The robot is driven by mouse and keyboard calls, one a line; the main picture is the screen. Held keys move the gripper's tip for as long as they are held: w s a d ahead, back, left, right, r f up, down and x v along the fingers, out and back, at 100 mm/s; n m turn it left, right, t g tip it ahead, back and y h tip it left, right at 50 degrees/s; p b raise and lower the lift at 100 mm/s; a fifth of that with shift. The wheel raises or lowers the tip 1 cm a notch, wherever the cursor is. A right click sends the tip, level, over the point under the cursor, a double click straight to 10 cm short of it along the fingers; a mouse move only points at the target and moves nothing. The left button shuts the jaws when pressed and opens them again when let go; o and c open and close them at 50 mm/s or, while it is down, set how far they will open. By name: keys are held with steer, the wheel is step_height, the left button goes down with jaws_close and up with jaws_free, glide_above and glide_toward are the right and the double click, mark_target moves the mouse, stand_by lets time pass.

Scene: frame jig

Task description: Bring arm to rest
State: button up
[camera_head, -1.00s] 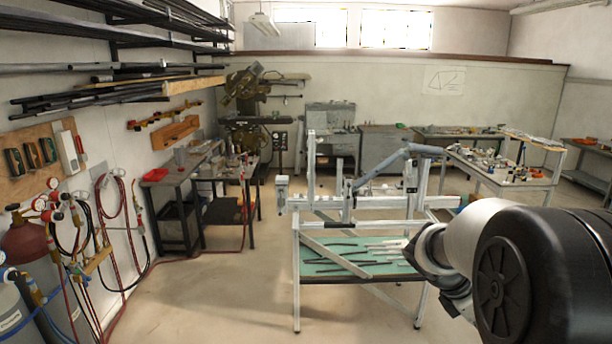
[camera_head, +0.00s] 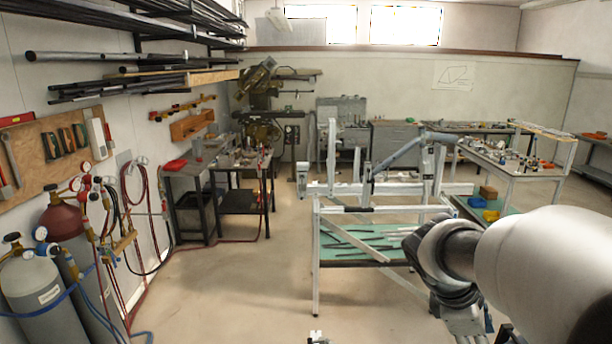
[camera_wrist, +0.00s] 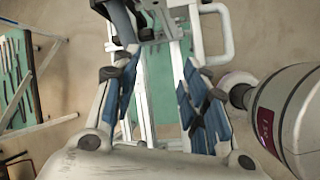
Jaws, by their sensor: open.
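My arm reaches in from the right of the head view, with the wrist bent down in front of the frame jig (camera_head: 395,209). My gripper (camera_wrist: 160,85) is open in the wrist view, with blue-padded fingers apart on the left and right and nothing between them. Behind the gap show light metal bars of the jig and its teal shelf. In the head view the gripper is mostly cut off at the bottom edge. The jig is a stand of pale metal profiles with a grey tube clamped on top and dark and light bars on the teal shelf (camera_head: 340,253).
Gas cylinders (camera_head: 42,290) with hoses stand at the left wall, under a bar rack. A dark workbench (camera_head: 185,168) stands behind them. The floor left of the jig is clear.

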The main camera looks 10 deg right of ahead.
steer(key=s+a+f+m+t+y+b, duration=0.2)
steer(key=s+a+f+m+b, duration=0.4)
steer(key=a, duration=0.4)
steer(key=s+a+f+m+t+y+b, duration=0.2)
steer(key=s+a+f+m+y+b, duration=0.2)
steer(key=a, duration=0.7)
steer(key=s+f+m+b, duration=0.2)
steer(key=s+f+b, duration=0.2)
steer(key=f+b, duration=0.1)
steer(key=shift+s+a, duration=0.15)
steer(key=shift+s, duration=0.1)
